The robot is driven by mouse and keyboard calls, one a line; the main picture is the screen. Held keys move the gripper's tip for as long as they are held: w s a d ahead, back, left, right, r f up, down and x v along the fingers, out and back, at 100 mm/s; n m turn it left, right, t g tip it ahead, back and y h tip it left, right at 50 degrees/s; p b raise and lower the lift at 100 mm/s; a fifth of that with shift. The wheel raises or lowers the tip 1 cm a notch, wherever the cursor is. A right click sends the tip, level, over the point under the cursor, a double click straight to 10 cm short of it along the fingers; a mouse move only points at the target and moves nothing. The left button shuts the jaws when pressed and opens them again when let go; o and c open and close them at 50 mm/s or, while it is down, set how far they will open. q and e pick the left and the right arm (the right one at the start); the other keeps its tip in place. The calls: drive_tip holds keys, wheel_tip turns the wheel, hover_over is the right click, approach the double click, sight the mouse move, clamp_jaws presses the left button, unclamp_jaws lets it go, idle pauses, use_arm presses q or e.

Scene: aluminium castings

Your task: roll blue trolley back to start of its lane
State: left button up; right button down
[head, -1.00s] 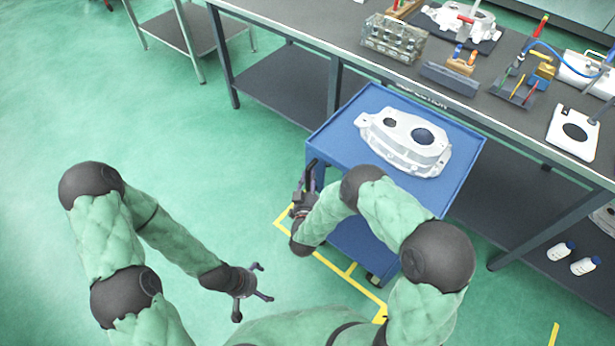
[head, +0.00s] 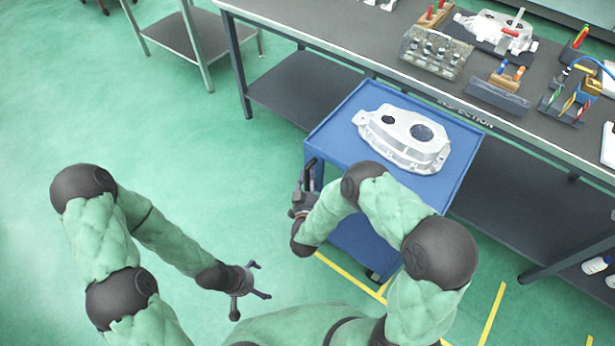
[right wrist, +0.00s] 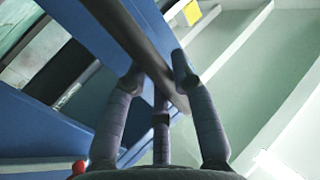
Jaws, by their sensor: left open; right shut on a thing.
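The blue trolley (head: 340,125) stands in front of the inspection bench, with a pale aluminium casting (head: 403,138) lying on its top. My right gripper (head: 309,178) is at the trolley's near left corner. In the right wrist view its fingers (right wrist: 160,95) are closed around a dark handle bar (right wrist: 128,35) beside the trolley's blue side. My left gripper (head: 252,280) is open and empty over the floor, left of the trolley. Yellow floor lines (head: 350,277) run by the trolley's near side, partly hidden by it and my right arm.
The long bench (head: 300,38) behind the trolley carries a clear box of parts (head: 436,52), tool holders (head: 500,88) and another casting (head: 497,32). A smaller table (head: 190,30) stands at the back left. The green floor on the left is clear.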

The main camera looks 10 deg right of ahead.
drive_tip(key=shift+w+a+r, duration=0.15)
drive_tip(key=c, duration=1.4)
unclamp_jaws()
drive_tip(key=o, duration=0.4)
drive_tip(key=shift+w, duration=0.1)
drive_tip(key=shift+a, duration=0.1)
drive_tip(key=shift+s+a, duration=0.1)
drive_tip(key=shift+s, duration=0.25)
drive_tip(key=v, duration=1.1)
drive_tip(key=shift+s, duration=0.15)
